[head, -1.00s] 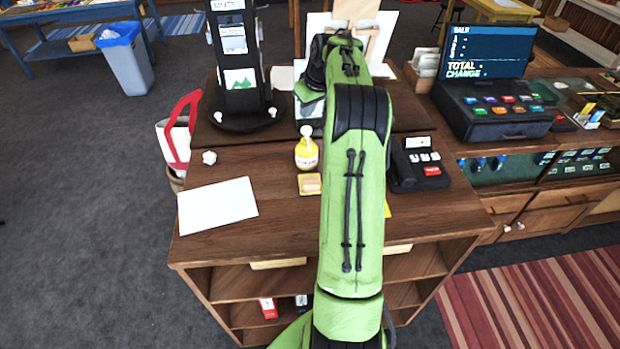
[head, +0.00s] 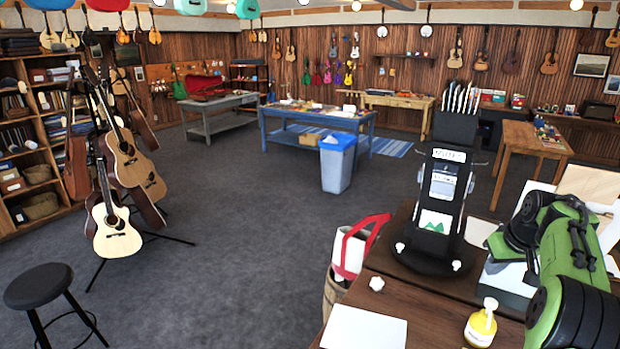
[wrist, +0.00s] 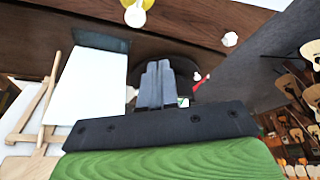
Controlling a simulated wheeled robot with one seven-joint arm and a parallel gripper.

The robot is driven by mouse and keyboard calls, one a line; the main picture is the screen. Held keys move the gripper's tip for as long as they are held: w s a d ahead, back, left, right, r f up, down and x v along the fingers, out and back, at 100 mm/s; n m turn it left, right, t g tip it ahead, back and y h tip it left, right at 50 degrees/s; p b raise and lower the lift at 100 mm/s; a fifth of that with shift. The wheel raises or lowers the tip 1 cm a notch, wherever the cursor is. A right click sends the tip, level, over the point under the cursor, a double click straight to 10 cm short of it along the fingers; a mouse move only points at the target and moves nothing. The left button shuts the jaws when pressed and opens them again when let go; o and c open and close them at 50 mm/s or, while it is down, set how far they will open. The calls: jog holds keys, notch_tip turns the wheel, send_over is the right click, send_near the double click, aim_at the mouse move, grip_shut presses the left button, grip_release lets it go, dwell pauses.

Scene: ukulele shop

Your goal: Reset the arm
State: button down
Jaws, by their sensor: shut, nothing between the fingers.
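My green arm (head: 575,265) reaches over the wooden counter (head: 440,295) at the right edge of the head view. It is bent, with black joints. My gripper (wrist: 156,68) shows in the wrist view with its two grey fingers side by side, shut and empty. In the head view I cannot make out the fingers.
A black display stand (head: 436,200) stands on the counter left of my arm. A yellow bottle (head: 481,325), a white sheet (head: 365,328) and a small white knob (head: 377,283) are near it. Guitars (head: 115,235) and a stool (head: 40,288) stand left; open carpet lies between.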

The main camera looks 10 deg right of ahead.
jog(key=s+a+r+b, duration=0.1)
jog(key=s+a, duration=0.2)
jog(key=a, duration=0.6)
jog(key=s+a+r+n+b, duration=0.1)
jog(key=s+a+b, duration=0.1)
jog(key=a, duration=0.6)
jog(key=s+a+r+b, duration=0.1)
jog(key=s+a+r, duration=0.15)
jog(key=a, duration=0.65)
jog(key=s+a+f+b, duration=0.1)
jog(key=s+a+f, duration=0.2)
jog(key=s, duration=0.3)
jog(key=s+a+f+b, duration=0.1)
jog(key=s+a+f, duration=0.2)
jog(key=s, duration=0.4)
jog(key=s+a+f+t+b, duration=0.1)
jog(key=s+a+f+b, duration=0.1)
jog(key=s+f, duration=0.3)
jog(key=shift+s+a+n+y, duration=0.4)
jog(key=shift+s+a, duration=0.05)
jog(key=shift+s, duration=0.35)
jog(key=shift+f, duration=0.1)
